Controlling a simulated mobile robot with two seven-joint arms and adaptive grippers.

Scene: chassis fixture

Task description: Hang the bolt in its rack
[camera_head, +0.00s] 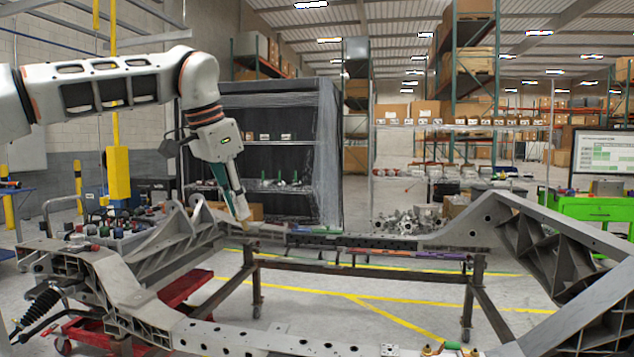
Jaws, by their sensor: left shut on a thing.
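My left arm comes in from the upper left and reaches down to the far rail of the grey chassis frame (470,234). My left gripper (243,214) points down, its fingers closed together just above the left part of that rail. It is shut on the bolt, of which only a small brownish bit (246,226) shows at the fingertips. I cannot tell whether it touches the rail. Coloured strips (315,231) lie along the rail to the right of the gripper. I cannot make out which part is the bolt's rack. My right gripper is out of view.
A dark steel stand (360,270) on wheels is under the frame. A red cart (180,290) stands low at the left. A black wrapped shelf (270,140) is behind, and a green cabinet (598,208) with a monitor is at the right. The middle of the frame is open.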

